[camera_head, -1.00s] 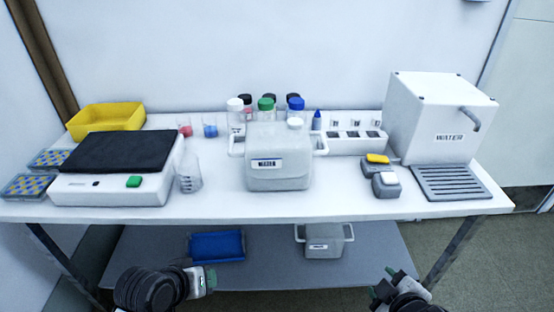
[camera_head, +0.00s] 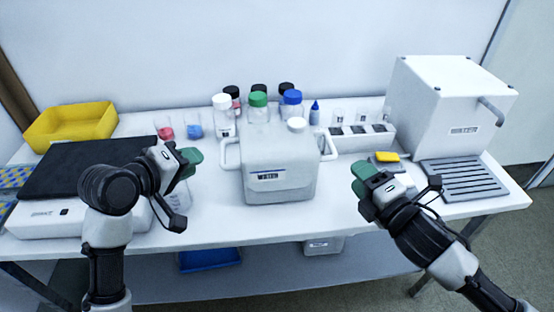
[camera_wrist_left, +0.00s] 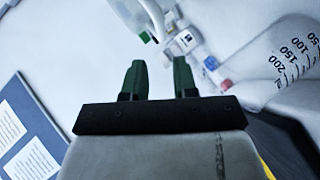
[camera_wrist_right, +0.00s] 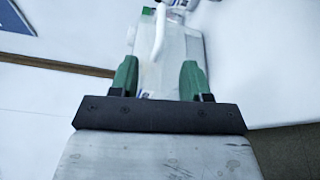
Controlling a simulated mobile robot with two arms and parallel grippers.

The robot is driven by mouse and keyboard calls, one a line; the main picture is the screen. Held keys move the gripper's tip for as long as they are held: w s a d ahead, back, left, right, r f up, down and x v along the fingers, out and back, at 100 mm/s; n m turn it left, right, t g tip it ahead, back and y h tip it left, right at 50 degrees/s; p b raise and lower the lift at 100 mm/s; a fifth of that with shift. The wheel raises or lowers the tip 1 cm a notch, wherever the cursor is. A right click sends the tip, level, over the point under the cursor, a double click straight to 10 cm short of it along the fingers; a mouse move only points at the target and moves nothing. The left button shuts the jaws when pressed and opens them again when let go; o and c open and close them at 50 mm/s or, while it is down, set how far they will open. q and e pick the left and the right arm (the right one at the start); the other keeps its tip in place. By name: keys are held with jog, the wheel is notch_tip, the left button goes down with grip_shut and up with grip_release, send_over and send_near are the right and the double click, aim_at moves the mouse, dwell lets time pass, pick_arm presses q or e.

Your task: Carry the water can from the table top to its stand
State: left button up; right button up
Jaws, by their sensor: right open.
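The water can (camera_head: 280,165) is a pale grey-white box-shaped can with a white cap, a side handle on each side and a front label reading WATER. It stands upright on the table top (camera_head: 350,220), near the middle front. My left gripper (camera_head: 190,162) is open and empty, to the left of the can and apart from it. My right gripper (camera_head: 364,185) is open and empty, to the right of the can and apart from it. In the right wrist view the can (camera_wrist_right: 172,62) and its white handle show beyond the open fingers. I cannot make out which thing is the can's stand.
A white WATER dispenser (camera_head: 435,105) with a grey drip grille (camera_head: 463,180) stands at the right. Several capped bottles (camera_head: 258,106) are behind the can. A black-topped device (camera_head: 75,165) and a yellow tray (camera_head: 72,125) are at the left. A blue tray (camera_head: 209,258) is on the lower shelf.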

aim_at(222, 149)
pick_arm(q)
jog(key=x, duration=1)
jog(key=shift+w+d+f, duration=0.1)
jog(key=shift+w+d, duration=0.1)
jog(key=shift+w, duration=0.15)
pick_arm(e)
jog(key=x, duration=1)
jog(key=shift+w+a, duration=0.15)
jog(key=shift+w, duration=0.2)
pick_arm(q)
jog(key=c, duration=0.4)
pick_arm(e)
jog(key=c, duration=0.4)
pick_arm(q)
grip_shut()
pick_arm(e)
grip_shut()
pick_arm(q)
jog(key=shift+a+f, duration=0.1)
pick_arm(e)
jog(key=shift+f, duration=0.1)
